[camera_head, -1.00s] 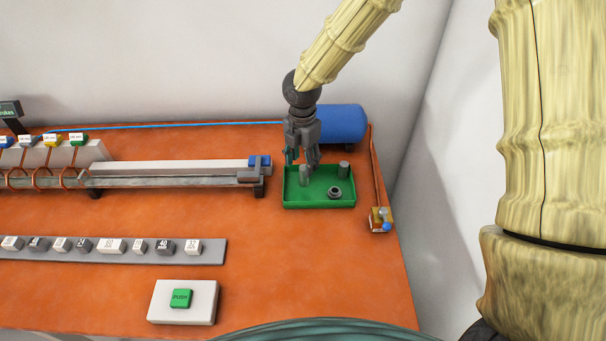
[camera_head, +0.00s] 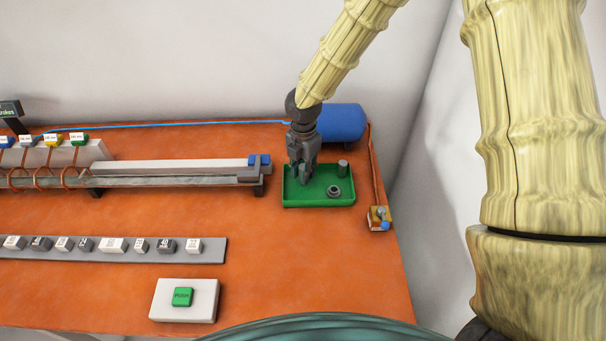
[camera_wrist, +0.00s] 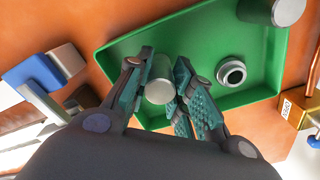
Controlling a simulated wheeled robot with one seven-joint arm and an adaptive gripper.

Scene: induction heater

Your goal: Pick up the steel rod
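The green tray (camera_head: 318,203) holds two upright grey cylinders and a ring-shaped piece. One cylinder, the steel rod (camera_wrist: 160,82), stands between the finger pads of my gripper (camera_wrist: 167,84) in the wrist view. The pads sit close against both its sides. In the head view my gripper (camera_head: 302,178) is down at the left part of the tray and mostly hides this rod. The other grey cylinder (camera_head: 342,169) stands free at the tray's back right. It also shows in the wrist view (camera_wrist: 287,10), cut by the top edge.
The ring-shaped piece (camera_head: 334,191) lies right of my gripper. A long rail (camera_head: 170,174) ends left of the tray. A blue tank (camera_head: 343,123) stands behind. A small brass-coloured block (camera_head: 379,218) is at the right. The orange table (camera_head: 290,260) is clear in front.

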